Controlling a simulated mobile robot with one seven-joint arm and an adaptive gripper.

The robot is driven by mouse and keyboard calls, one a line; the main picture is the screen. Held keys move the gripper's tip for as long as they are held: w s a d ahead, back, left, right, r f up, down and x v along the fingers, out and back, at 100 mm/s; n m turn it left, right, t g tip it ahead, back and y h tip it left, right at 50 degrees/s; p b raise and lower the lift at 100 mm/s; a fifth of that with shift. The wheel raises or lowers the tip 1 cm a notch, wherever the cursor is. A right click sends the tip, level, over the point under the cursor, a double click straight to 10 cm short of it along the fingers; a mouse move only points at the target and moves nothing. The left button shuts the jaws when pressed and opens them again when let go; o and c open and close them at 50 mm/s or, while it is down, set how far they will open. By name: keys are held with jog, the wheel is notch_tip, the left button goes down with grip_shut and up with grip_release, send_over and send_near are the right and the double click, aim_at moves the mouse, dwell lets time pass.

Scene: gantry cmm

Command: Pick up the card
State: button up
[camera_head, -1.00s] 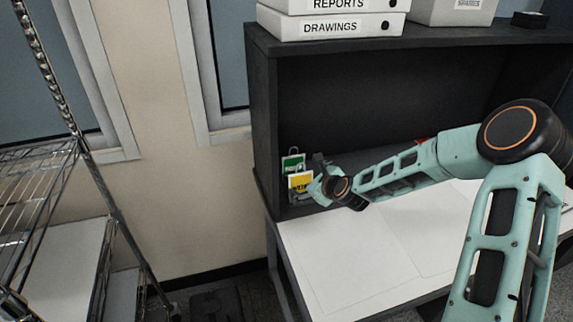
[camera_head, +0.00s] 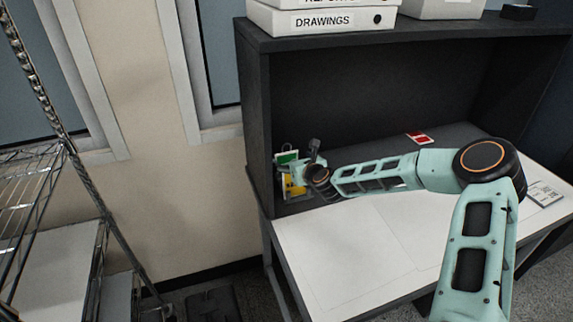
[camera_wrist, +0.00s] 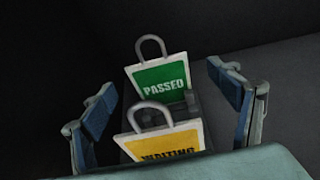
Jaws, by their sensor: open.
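A green card marked PASSED (camera_wrist: 161,80) and a yellow card marked WAITING (camera_wrist: 163,144) stand upright, one behind the other, each with a grey loop handle on top. In the head view the green card (camera_head: 287,157) and yellow card (camera_head: 292,189) are at the left end of the dark shelf unit, partly hidden by my gripper. My gripper (camera_wrist: 160,85) is open, its fingers on either side of the cards with gaps to both. A small dark holder is partly visible between the cards. A red card (camera_head: 419,138) lies flat farther right in the unit.
The dark shelf unit (camera_head: 258,110) has a side wall close to the left of my gripper. The white desk top (camera_head: 345,245) in front is mostly clear. A wire rack (camera_head: 30,185) stands at the left.

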aim_at(287, 157)
jog(key=shift+p+x, duration=0.35)
jog(key=shift+x, duration=2.25)
jog(key=shift+s+a+f, duration=0.1)
jog(key=shift+f, duration=0.05)
jog(key=c, duration=1.1)
